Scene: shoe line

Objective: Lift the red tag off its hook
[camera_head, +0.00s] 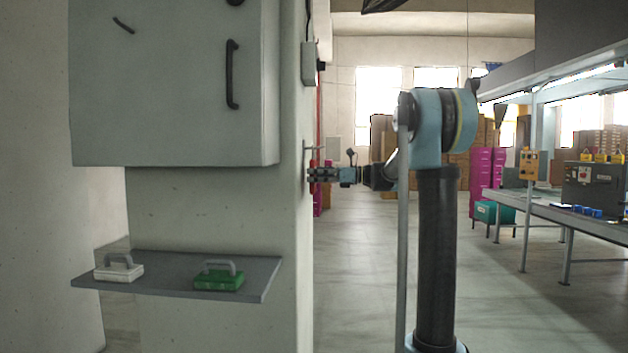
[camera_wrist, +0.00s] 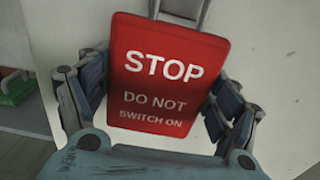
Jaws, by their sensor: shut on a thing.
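The red tag (camera_wrist: 168,85) reads "STOP DO NOT SWITCH ON" and fills the middle of the wrist view, slightly tilted. A grey loop or hanger (camera_wrist: 180,10) shows at its top edge; the hook's contact with it is cut off in the wrist view. My gripper (camera_wrist: 155,115) has its fingers on both sides of the tag and is shut on it. In the head view my gripper (camera_head: 322,174) is at the side of the pale pillar, just below a small hook (camera_head: 313,148). Only a little red of the tag shows there.
A grey cabinet (camera_head: 170,90) with a black handle hangs on the wall at left. Below it a shelf (camera_head: 180,284) holds a white padlock-like block (camera_head: 119,272) and a green one (camera_head: 219,280). A workbench (camera_head: 540,210) stands at right. The floor between is clear.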

